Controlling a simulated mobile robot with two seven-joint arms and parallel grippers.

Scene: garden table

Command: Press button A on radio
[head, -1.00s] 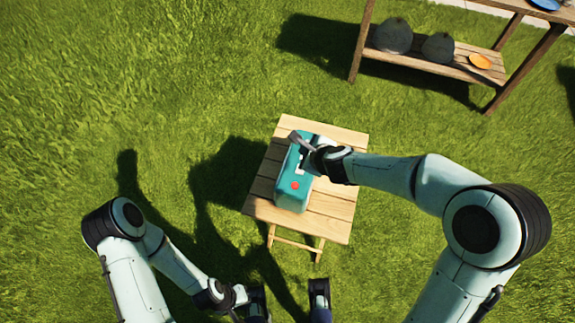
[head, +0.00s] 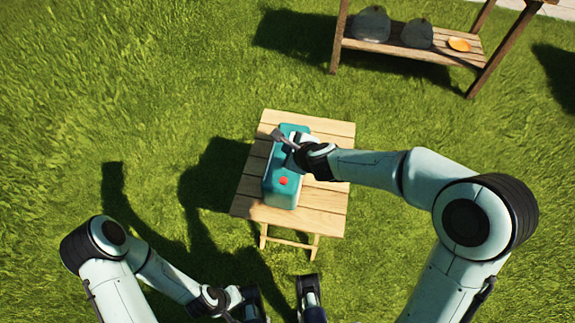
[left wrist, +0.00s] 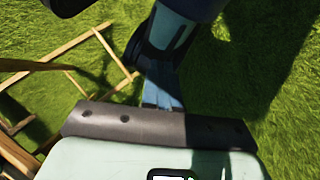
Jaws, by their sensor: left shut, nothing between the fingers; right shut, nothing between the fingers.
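A teal radio (head: 284,195) stands on a small slatted wooden table (head: 325,198) in the head view. A red round button (head: 283,181) shows on its upper face, towards the near end. My right gripper (head: 278,136) is shut and empty over the far part of the radio; I cannot tell whether it touches it. The gripper and wrist hide part of the radio. My left gripper (head: 238,310) is low at the bottom of the head view, away from the table, shut and empty.
A wooden shelf (head: 400,50) with two dark round objects (head: 371,24) and an orange plate (head: 459,44) stands at the far right. Grass surrounds the table, open on the left. In the left wrist view, wooden table legs (left wrist: 110,45) show at the left.

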